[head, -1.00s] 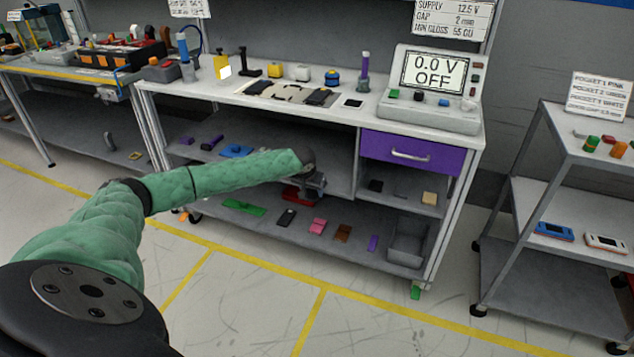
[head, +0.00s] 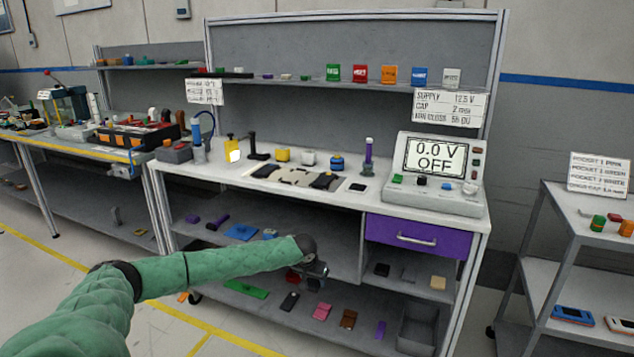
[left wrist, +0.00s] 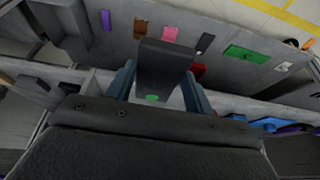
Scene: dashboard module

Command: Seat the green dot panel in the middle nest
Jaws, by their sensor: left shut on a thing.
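My left gripper (head: 316,270) is in front of the bench's open shelves, below the bench top. In the left wrist view, its two blue-grey fingers (left wrist: 160,95) are shut on a dark flat panel with a green dot, the green dot panel (left wrist: 165,62). In the head view the panel is too small to make out clearly. On the bench top lies a flat beige and black fixture (head: 297,177). Its middle part looks pale, with dark pieces at both ends; I cannot clearly make out the separate nests. My right gripper is not in view.
A supply unit (head: 435,178) reading 0.0 V OFF stands right of the fixture. A purple drawer (head: 416,237) is below it. Several small parts, including a green strip (head: 246,289) and a pink piece (head: 321,312), lie on the lower shelf. A cart (head: 585,240) stands at right.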

